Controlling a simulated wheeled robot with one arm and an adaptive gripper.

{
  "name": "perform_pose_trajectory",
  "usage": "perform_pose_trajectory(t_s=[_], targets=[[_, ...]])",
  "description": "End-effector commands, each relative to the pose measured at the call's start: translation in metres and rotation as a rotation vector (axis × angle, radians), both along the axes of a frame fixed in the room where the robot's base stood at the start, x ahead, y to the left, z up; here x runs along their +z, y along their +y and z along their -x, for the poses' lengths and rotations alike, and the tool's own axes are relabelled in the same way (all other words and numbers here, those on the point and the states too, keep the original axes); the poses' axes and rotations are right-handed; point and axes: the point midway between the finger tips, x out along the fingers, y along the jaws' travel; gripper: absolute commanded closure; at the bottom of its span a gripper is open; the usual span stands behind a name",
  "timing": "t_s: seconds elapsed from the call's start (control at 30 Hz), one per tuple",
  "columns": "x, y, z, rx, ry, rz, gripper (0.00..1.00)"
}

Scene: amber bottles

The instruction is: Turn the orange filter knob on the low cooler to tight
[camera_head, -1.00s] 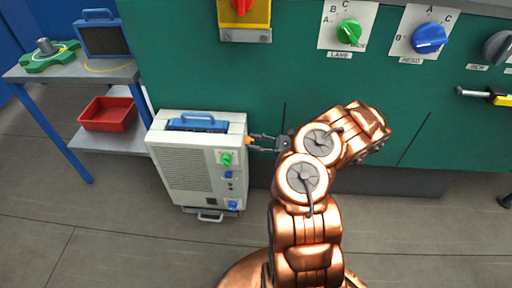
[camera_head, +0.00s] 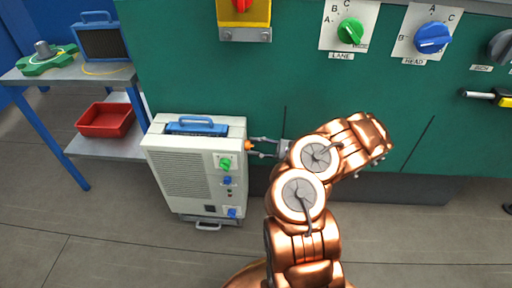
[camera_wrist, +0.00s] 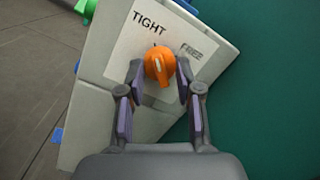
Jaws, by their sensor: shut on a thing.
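The low cooler (camera_head: 190,170) is a pale box with a blue handle, standing on the floor against the green cabinet. The orange filter knob (camera_wrist: 159,66) is on its right side, on a white plate (camera_wrist: 125,50) marked TIGHT and FREE. A pale line on the knob points up in the wrist view, nearer TIGHT than FREE; its exact setting is hard to tell. My gripper (camera_wrist: 160,80) has a finger on each side of the knob and is shut on it. In the head view the knob (camera_head: 249,147) shows only as a small orange spot at the fingertips.
Green and blue knobs (camera_head: 224,164) sit on the cooler's front. A blue-framed table (camera_head: 75,72) with a red bin (camera_head: 105,118) stands left. The floor in front is open.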

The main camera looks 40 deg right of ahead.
Motion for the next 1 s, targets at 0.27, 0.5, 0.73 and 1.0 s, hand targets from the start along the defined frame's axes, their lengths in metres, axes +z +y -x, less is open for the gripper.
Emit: perform_pose_trajectory(t_s=[0.27, 0.5, 0.73, 1.0], targets=[[0.0, 0.001, 0.0, 0.004, 0.0, 0.0, 0.53], [0.0, 0.0, 0.0, 0.001, 0.0, 0.0, 0.4], [-0.001, -0.001, 0.001, 0.001, 0.0, 0.0, 0.4], [-0.006, -0.028, 0.023, -0.002, 0.003, 0.004, 0.4]])
